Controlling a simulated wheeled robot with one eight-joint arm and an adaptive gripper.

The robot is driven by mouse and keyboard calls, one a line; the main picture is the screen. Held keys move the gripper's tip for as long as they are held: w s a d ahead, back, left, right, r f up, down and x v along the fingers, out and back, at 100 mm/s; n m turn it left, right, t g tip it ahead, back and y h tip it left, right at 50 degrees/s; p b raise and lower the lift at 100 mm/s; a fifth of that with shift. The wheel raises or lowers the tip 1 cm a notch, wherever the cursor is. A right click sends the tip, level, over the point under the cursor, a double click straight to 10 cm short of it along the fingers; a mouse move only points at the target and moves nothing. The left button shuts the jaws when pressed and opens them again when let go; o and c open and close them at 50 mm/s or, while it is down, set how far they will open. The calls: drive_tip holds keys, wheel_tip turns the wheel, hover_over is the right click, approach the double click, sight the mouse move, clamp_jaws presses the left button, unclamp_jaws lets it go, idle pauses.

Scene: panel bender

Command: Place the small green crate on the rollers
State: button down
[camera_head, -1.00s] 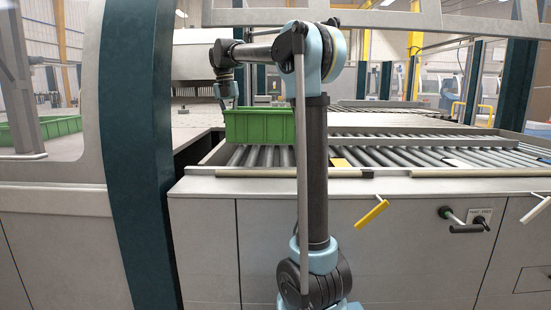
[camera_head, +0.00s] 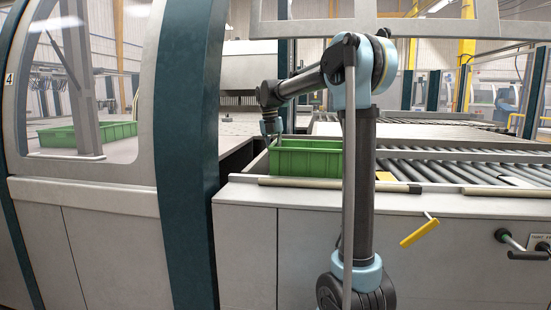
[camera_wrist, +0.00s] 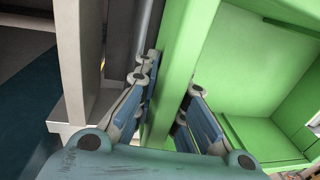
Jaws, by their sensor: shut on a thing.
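The small green crate (camera_head: 306,160) is at the left end of the rollers (camera_head: 440,170), just behind the front rail. It looks level and low within the roller frame; whether its base touches the rollers is hidden. My gripper (camera_head: 271,137) is at the crate's left side. In the wrist view, my gripper (camera_wrist: 172,88) has its fingers on both sides of the crate's wall (camera_wrist: 185,50), shut on it. The crate's open inside shows on the right there.
The conveyor's front rail (camera_head: 400,188) runs close along the crate's near side. A dark green post (camera_head: 190,150) stands left of it. Another, larger-looking green crate (camera_head: 75,136) lies behind the window at left. The rollers to the right are mostly clear.

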drive_tip(key=c, duration=1.7)
unclamp_jaws()
drive_tip(key=shift+o, duration=0.2)
drive_tip(key=shift+r, duration=0.1)
wheel_tip(320, 180, up, 12)
drive_tip(key=a, duration=0.1)
drive_tip(key=shift+w+a, duration=0.15)
drive_tip(key=shift+a, duration=0.1)
